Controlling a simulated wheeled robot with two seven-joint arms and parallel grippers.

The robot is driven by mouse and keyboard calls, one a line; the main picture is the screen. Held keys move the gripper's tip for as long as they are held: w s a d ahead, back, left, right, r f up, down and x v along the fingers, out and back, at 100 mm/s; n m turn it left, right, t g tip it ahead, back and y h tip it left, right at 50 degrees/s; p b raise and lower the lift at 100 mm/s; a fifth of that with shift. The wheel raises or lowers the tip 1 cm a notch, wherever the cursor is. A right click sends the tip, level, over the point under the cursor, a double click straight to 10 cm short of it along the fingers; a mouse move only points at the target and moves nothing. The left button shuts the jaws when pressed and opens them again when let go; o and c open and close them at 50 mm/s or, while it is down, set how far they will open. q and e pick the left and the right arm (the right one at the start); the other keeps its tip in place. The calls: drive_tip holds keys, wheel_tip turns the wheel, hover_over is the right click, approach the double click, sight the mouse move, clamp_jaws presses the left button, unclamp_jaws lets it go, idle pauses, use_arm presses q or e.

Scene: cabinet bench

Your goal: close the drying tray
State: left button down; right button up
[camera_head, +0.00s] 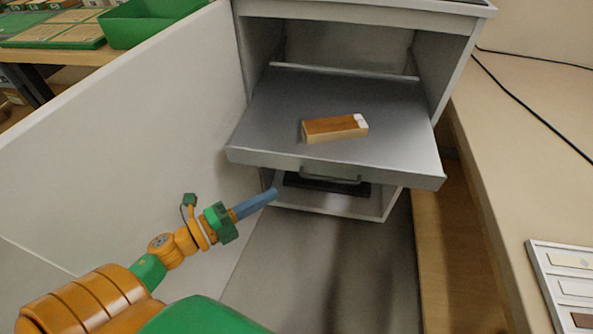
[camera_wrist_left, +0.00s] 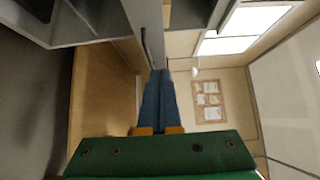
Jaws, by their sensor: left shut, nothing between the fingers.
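The drying tray (camera_head: 270,110) is a grey sliding shelf, pulled out of the white cabinet (camera_head: 338,8). Its front has a bar handle (camera_head: 330,176). A wooden block (camera_head: 330,129) with a white end lies on the tray. My left gripper (camera_head: 274,192) is shut and empty, with blue fingers, just below and in front of the tray's left front, apart from the handle in the head view. In the left wrist view the shut fingers (camera_wrist_left: 158,75) point toward a grey edge with a thin bar. My right gripper is not in view.
A white panel (camera_head: 120,130) stands left of the cabinet. A beige bench (camera_head: 530,150) with a dark cable is on the right, holding a white rack (camera_head: 565,285). A green bin (camera_head: 150,20) sits at the back left. The floor before the cabinet is clear.

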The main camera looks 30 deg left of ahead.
sight(311, 161)
use_arm(q)
drive_tip(key=x, duration=0.3)
drive_tip(key=a+x, duration=0.1)
drive_tip(key=x, duration=0.2)
drive_tip(key=w+a+x, duration=0.1)
drive_tip(key=x, duration=0.2)
drive_tip(key=shift+w+d+f, duration=0.15)
drive_tip(key=shift+w, duration=0.55)
